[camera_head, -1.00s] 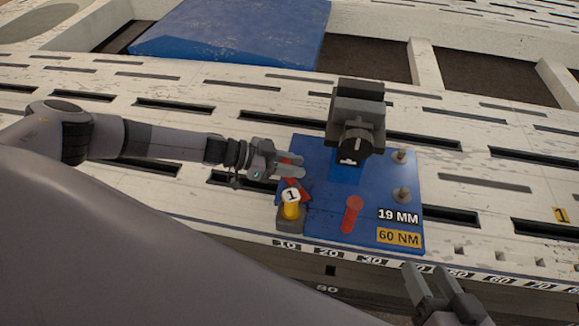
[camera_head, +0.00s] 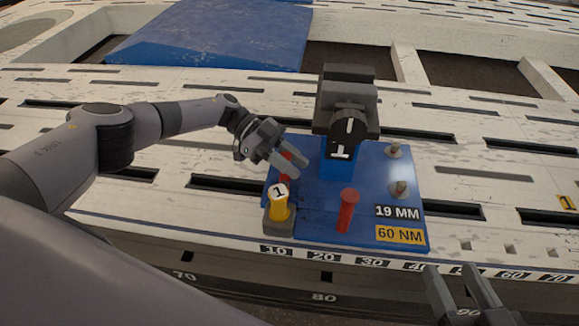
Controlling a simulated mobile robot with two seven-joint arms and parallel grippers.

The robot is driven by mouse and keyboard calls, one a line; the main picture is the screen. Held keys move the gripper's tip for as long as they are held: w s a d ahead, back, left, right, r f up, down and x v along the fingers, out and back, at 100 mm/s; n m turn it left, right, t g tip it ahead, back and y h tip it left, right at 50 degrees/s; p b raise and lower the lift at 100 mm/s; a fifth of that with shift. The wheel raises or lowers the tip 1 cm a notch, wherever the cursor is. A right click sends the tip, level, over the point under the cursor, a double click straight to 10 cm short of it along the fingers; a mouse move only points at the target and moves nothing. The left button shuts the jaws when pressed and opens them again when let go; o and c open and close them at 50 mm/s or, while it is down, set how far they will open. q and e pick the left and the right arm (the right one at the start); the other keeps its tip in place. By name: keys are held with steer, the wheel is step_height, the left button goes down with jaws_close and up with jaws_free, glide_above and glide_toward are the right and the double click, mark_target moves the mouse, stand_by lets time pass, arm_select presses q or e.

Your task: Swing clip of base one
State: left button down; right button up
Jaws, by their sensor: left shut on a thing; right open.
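The blue base plate (camera_head: 320,225) lies on the white slotted bench, marked 19 MM and 60 NM. A black clamp-like block (camera_head: 346,100) marked 1 stands on a blue post at its back. A red clip piece (camera_head: 286,168) shows at the plate's left side, partly hidden by my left gripper (camera_head: 298,168), which is shut on it. A second red peg (camera_head: 347,211) stands upright near the front middle, apart from the gripper. My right gripper (camera_head: 455,272) is open and empty in front of the bench's front edge, below the plate's right corner.
A yellow cylinder (camera_head: 279,208) with a white cap marked 1 stands on a grey block at the plate's front left. Two grey studs (camera_head: 399,189) (camera_head: 393,151) stand at the right. A large blue panel (camera_head: 215,37) lies behind. The bench left of the plate is mostly clear.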

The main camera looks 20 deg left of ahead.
arm_select(q)
steer(key=shift+d, duration=0.1)
stand_by(0.4)
steer(key=c, duration=0.9)
jaws_free()
steer(key=shift+v, duration=3.55)
steer(key=shift+f, duration=0.1)
